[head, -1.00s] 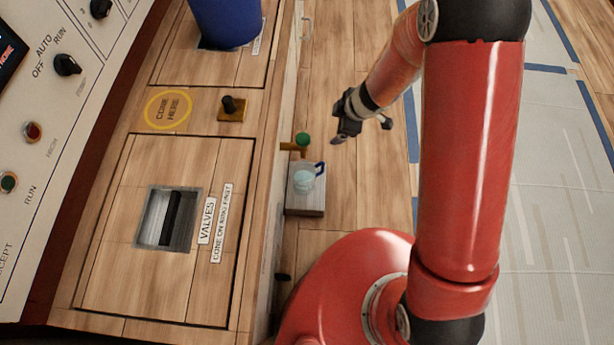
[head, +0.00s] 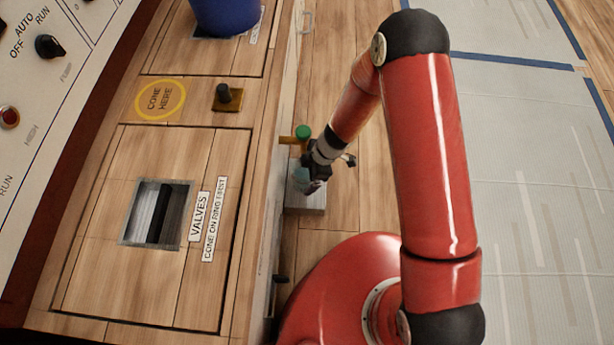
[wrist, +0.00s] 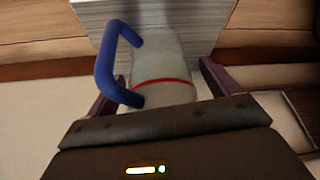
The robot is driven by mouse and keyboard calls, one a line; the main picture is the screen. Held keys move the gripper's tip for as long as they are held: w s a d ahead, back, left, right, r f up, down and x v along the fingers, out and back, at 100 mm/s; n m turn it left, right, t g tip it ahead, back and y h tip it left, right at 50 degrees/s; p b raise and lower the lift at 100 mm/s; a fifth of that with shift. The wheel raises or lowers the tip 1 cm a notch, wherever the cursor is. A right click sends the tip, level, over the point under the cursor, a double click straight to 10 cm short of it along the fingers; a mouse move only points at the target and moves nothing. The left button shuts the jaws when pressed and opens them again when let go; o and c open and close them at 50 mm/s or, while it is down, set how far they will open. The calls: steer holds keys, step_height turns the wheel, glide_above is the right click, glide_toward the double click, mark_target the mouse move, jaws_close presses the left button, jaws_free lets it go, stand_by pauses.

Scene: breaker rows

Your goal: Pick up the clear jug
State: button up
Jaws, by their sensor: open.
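The clear jug (wrist: 163,72) has a blue handle (wrist: 108,65) on its left and a red line around it in the wrist view. It stands on a grey block (wrist: 215,20), also seen in the head view (head: 308,208). In the head view the jug (head: 301,175) is mostly hidden behind my gripper (head: 318,184). My gripper (wrist: 165,85) is open, with one finger on each side of the jug in the wrist view. I cannot tell whether either finger touches it.
A wooden counter (head: 85,240) with a square recess (head: 157,213) stands left of the block. A green-knobbed valve (head: 303,132) sticks out just beyond the jug. A blue container (head: 225,12) stands on the counter at the top. Open floor (head: 345,215) lies to the right.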

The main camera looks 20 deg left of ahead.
steer(key=shift+c, duration=0.3)
steer(key=c, duration=1.1)
steer(key=shift+c, duration=0.2)
